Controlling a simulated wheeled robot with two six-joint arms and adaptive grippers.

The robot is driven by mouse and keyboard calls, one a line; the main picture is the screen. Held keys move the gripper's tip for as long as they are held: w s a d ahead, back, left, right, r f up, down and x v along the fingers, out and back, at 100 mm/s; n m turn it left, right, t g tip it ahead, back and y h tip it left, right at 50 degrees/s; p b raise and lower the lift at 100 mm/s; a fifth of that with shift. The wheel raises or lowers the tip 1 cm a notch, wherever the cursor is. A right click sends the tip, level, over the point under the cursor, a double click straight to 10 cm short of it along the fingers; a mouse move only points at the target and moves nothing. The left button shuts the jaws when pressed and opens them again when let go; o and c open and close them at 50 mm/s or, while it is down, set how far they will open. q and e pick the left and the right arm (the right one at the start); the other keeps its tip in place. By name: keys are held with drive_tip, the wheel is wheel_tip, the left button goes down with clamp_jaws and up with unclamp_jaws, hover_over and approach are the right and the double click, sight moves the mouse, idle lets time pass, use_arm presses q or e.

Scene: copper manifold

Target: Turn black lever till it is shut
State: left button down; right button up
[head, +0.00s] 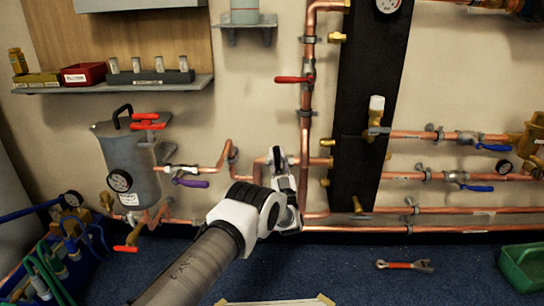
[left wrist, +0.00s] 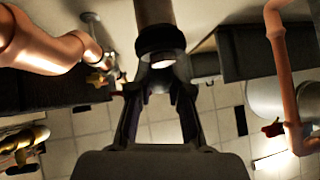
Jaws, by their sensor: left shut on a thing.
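My left gripper (head: 282,160) is at the copper pipes just left of the black upright panel. In the left wrist view its two fingers (left wrist: 160,82) are shut on a dark part (left wrist: 160,42), which looks like the black lever, below a copper-brown pipe end. In the head view the gripper and wrist hide this part, so its angle cannot be told. My right gripper is not in view.
A red lever (head: 293,79) is on the upright pipe above. A purple lever (head: 190,183) and a grey tank (head: 130,160) are to the left. Blue levers (head: 493,147) are to the right. A wrench (head: 404,265) and a green bin (head: 524,266) are on the floor.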

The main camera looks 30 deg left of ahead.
use_arm(q)
drive_tip(key=shift+w+d+m+t+h, duration=0.1)
drive_tip(key=shift+d+m+t+h, duration=0.1)
drive_tip(key=shift+m+t+h, duration=0.7)
drive_tip(key=shift+w+d+m+t+h, duration=0.1)
drive_tip(key=shift+d+m+t+h, duration=0.1)
drive_tip(key=shift+m+t+h, duration=0.65)
drive_tip(key=shift+m+y, duration=0.35)
drive_tip(key=c, duration=1.1)
unclamp_jaws()
drive_tip(key=shift+w+d, duration=0.15)
drive_tip(key=shift+g, duration=0.25)
drive_tip(key=v, duration=1.2)
drive_tip(key=shift+f, duration=0.1)
